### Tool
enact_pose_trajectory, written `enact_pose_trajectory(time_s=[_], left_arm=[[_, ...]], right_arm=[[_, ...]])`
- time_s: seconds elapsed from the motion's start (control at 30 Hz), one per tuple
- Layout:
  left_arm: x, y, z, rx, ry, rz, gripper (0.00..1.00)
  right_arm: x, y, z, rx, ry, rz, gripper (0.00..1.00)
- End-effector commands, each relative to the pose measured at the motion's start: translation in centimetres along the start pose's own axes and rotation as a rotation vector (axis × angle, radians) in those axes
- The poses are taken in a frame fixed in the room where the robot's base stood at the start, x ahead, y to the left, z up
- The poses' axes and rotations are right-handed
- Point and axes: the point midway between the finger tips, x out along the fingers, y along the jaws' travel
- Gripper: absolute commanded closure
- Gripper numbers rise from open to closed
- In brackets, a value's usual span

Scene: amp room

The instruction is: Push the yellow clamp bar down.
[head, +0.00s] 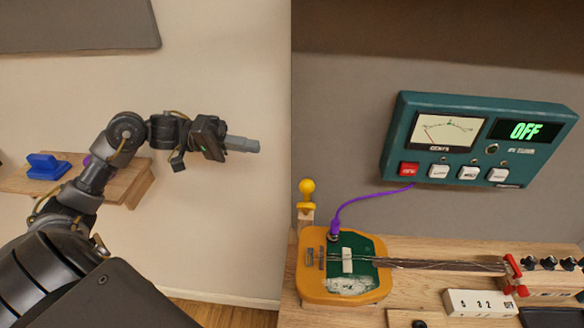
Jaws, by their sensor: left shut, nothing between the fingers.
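A yellow piece with a round ball top (307,188) stands upright on a wooden post at the left end of the wooden bench (400,314). It is the only yellow part here that looks like a clamp handle; I cannot make out a separate bar. My left gripper (256,146) is shut and empty. It points right, in front of the pale wall, above and to the left of the yellow piece and apart from it. My right gripper is not in view.
A small orange-and-green guitar (314,286) lies on the bench, with a purple cable (360,197) running up to the teal meter box (395,140), which reads OFF. A white counter block (480,303) is at right. A blue object (47,168) sits on a wooden shelf (136,188) at left.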

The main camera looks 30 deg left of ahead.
Motion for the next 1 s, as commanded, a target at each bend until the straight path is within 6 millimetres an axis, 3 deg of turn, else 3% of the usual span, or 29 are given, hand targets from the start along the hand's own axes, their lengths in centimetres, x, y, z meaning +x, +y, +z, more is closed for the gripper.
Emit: enact_pose_trajectory(time_s=[0.47, 0.67, 1.0], left_arm=[[0.4, 0.4, 0.1, -0.015, -0.012, 0.006, 1.0], [3.2, 0.8, 0.0, -0.014, -0.012, 0.009, 1.0], [10.2, 0.8, 0.1, -0.014, -0.012, 0.009, 1.0]], right_arm=[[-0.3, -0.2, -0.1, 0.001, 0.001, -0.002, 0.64], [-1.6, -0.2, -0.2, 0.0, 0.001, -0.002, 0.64], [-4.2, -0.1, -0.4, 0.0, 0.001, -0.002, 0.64]])
